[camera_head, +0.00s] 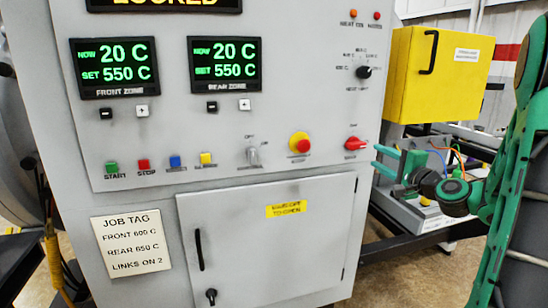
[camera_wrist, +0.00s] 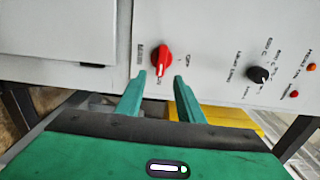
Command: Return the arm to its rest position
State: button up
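My arm comes in from the right edge of the head view, green and dark, bent, with its wrist lower than its upper links. My gripper (camera_head: 377,157) is in front of the right side of the grey furnace control cabinet, close to the red rotary switch (camera_head: 355,143). In the wrist view my gripper (camera_wrist: 160,80) has its two green fingers apart, with nothing held. The red switch (camera_wrist: 160,58) shows beyond and between the fingertips. Whether a finger touches it, I cannot tell. The arm's base end is out of view.
The cabinet front (camera_head: 290,120) stands close before my fingers. Its lower door (camera_head: 275,240) is shut. A yellow box (camera_head: 440,75) is behind at right, above a dark frame (camera_head: 400,243). Both displays read now 20 C, set 550 C. Open floor (camera_head: 420,280) shows at lower right.

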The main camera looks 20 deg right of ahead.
jog(key=s+a+f+n+g+y, duration=0.2)
jog(key=s+a+f+n+g, duration=0.65)
jog(key=a+f, duration=0.2)
jog(key=s+f+n+g+h, duration=0.2)
jog(key=s+g, duration=0.7)
jog(key=s, duration=1.9)
notch_tip(320, 180, down, 2)
jog(key=shift+s+f+n, duration=0.15)
jog(key=shift+f+n, duration=0.05)
jog(key=shift+n, duration=0.25)
jog(key=shift+g, duration=0.25)
jog(key=shift+w+f+h, duration=0.25)
jog(key=shift+w+h, duration=0.05)
jog(key=shift+w, duration=0.35)
